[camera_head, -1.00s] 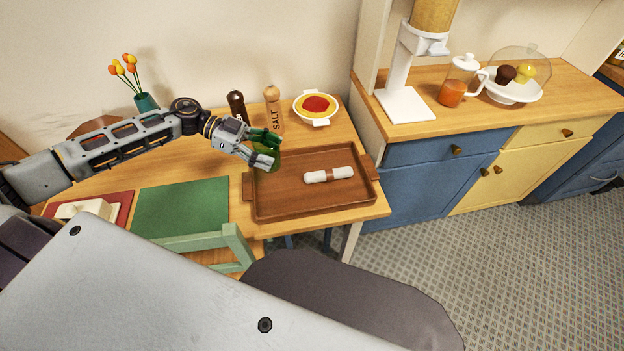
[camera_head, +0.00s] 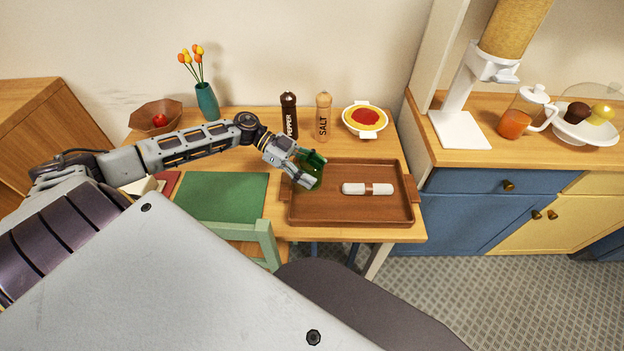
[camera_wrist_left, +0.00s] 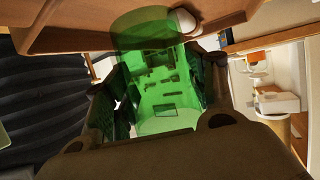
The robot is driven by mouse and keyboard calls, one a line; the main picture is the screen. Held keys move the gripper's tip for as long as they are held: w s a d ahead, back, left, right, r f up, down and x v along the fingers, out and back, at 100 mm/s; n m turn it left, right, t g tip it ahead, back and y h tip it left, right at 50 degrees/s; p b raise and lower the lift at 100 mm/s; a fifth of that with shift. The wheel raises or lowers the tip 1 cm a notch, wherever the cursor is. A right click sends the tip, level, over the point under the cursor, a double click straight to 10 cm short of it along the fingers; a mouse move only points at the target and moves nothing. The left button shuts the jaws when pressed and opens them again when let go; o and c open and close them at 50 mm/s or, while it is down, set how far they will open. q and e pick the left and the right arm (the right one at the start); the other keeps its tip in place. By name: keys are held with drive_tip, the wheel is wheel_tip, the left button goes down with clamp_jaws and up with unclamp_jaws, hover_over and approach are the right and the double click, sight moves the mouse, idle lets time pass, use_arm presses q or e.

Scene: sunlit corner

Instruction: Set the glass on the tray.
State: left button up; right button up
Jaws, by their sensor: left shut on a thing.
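The green see-through glass (camera_head: 314,168) is held between the fingers of my left gripper (camera_head: 305,170). In the head view it is at the left end of the brown wooden tray (camera_head: 347,217), overlapping its upper left corner. I cannot tell whether the glass touches the tray. In the left wrist view the glass (camera_wrist_left: 155,85) fills the space between the two dark fingers of my gripper (camera_wrist_left: 160,100), and the tray's brown edge (camera_wrist_left: 75,38) shows beyond. My right gripper is out of view.
A rolled white napkin (camera_head: 354,188) lies on the tray. Behind stand a pepper mill (camera_head: 289,115), a salt mill (camera_head: 323,117) and a dish of red food (camera_head: 366,118). A green placemat (camera_head: 222,197) lies left of the tray, with a green chair (camera_head: 268,243) in front.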

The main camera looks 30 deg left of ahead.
sight(320, 184)
use_arm(q)
wheel_tip(320, 184, down, 2)
drive_tip(key=shift+f, duration=0.2)
drive_tip(key=shift+f+b, duration=0.3)
drive_tip(key=shift+f, duration=0.3)
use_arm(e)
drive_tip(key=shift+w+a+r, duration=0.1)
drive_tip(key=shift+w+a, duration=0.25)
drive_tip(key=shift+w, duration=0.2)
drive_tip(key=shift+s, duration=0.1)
use_arm(q)
drive_tip(key=shift+f, duration=0.1)
drive_tip(key=o, duration=1.1)
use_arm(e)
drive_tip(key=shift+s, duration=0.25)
use_arm(q)
drive_tip(key=shift+o, duration=0.2)
